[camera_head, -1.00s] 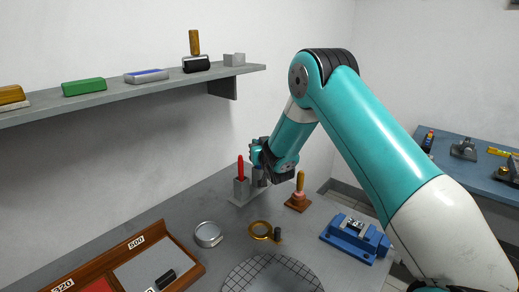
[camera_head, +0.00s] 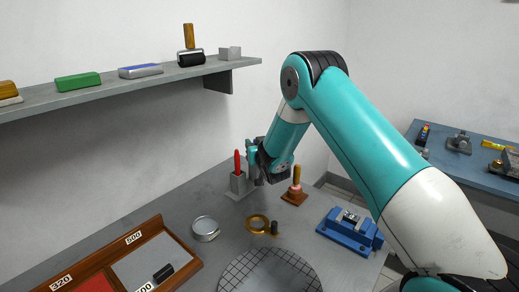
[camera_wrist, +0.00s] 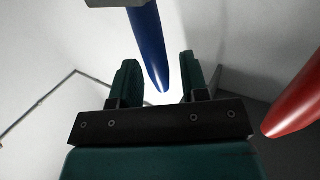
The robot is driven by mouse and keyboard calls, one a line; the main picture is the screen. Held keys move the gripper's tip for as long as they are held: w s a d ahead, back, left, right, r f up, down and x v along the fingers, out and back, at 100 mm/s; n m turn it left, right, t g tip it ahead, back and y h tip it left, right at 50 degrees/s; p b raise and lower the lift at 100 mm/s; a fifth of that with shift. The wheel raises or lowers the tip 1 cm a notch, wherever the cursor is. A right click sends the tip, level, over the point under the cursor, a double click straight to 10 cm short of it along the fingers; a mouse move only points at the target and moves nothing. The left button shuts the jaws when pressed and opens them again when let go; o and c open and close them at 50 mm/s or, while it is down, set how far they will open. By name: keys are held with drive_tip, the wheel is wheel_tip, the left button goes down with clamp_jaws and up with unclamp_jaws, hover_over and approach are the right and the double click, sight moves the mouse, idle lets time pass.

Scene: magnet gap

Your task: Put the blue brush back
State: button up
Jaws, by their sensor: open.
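The blue brush (camera_wrist: 147,40) shows as a blue handle in the wrist view, its tapered tip between my fingers. A grey block (camera_wrist: 115,3) shows beside its far end at the top edge. My gripper (camera_wrist: 158,75) is open, one finger on each side of the blue handle; I cannot tell whether either touches it. In the head view my gripper (camera_head: 256,165) is at the grey stand (camera_head: 237,183) and hides the blue brush. A red handle (camera_head: 237,163) stands upright in the stand, left of my gripper; it also shows in the wrist view (camera_wrist: 300,102).
A wooden-handled tool on a brown base (camera_head: 294,192) stands close to the right. In front are a brass ring (camera_head: 257,224), a round tin (camera_head: 205,229), a gridded disc (camera_head: 268,275), a blue vise (camera_head: 349,231) and a wooden tray (camera_head: 182,250). A shelf (camera_head: 110,97) holds several blocks.

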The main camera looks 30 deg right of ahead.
drive_tip(key=s+a+r+n+g+y+b, duration=0.1)
drive_tip(key=s+a+g, duration=0.4)
drive_tip(key=s, duration=1)
drive_tip(key=s+a+r+n+g+y+b, duration=0.2)
drive_tip(key=s+a+n+g+b, duration=0.3)
drive_tip(key=s+a, duration=0.4)
drive_tip(key=s+a+r+n+g+y+b, duration=0.2)
drive_tip(key=s+a+g, duration=0.5)
drive_tip(key=s, duration=1.5)
drive_tip(key=shift+s+a+n+y+b, duration=0.15)
drive_tip(key=shift+a+n+y+b, duration=0.4)
drive_tip(key=shift+y, duration=0.45)
drive_tip(key=shift+d, duration=0.1)
wheel_tip(320, 180, up, 3)
drive_tip(key=p, duration=0.2)
drive_tip(key=shift+p, duration=0.4)
